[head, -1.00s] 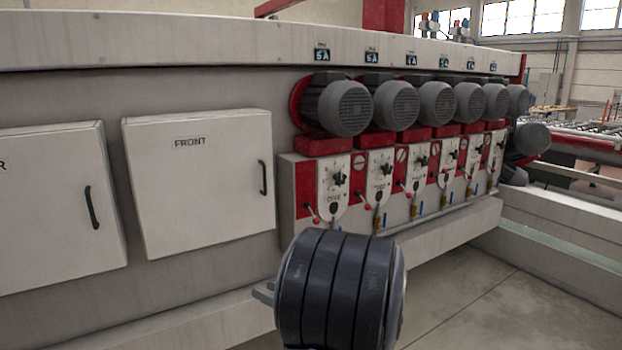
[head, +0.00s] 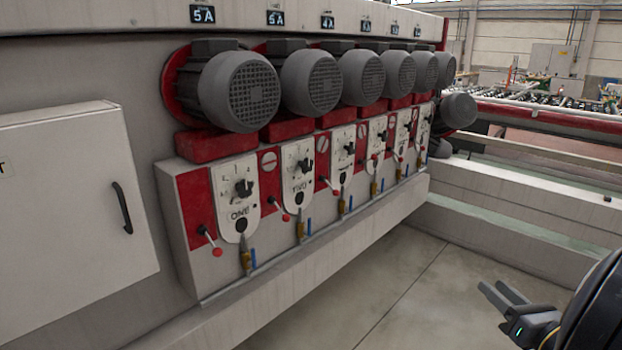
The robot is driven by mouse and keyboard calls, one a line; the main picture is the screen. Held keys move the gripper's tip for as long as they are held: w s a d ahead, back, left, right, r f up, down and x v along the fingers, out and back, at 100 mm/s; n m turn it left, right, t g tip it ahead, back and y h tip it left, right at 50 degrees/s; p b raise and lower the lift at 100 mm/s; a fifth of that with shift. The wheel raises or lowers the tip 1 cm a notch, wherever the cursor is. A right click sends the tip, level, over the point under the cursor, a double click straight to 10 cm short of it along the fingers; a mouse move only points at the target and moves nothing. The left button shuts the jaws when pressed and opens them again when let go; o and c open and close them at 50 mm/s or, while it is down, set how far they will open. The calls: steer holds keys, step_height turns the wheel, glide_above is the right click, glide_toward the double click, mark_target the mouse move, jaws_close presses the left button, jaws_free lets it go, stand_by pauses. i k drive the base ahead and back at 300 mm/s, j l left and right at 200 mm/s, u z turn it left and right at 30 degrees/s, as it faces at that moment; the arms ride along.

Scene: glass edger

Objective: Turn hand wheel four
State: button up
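Several white plates with dark hand wheels stand in a row on the red and grey machine front. The nearest plates read ONE (head: 238,214) and TWO (head: 298,184). The fourth hand wheel (head: 380,136) along the row is small and dark on its white plate; its label is too small to read. My gripper (head: 491,288) is at the lower right, over the floor, well apart from the wheels. Its two fingers show a gap with nothing between them.
Grey motors (head: 240,90) sit above the plates. Levers with red balls (head: 217,252) and blue-handled valves (head: 253,258) stick out beside and below the plates. A ledge (head: 310,262) runs beneath. The concrete floor (head: 430,275) in front is clear. A low rail (head: 530,220) lies at right.

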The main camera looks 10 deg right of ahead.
mark_target(384, 136)
steer(key=i+l+z, duration=0.45)
steer(key=i+z, duration=0.55)
steer(key=i, duration=0.15)
steer(key=i+l+u, duration=0.1)
steer(key=i+u, duration=0.4)
steer(key=i+l+u, duration=0.3)
steer(key=u, duration=0.2)
steer(key=i+l+u, duration=0.85)
steer(key=l+u, duration=0.15)
steer(key=l, duration=0.25)
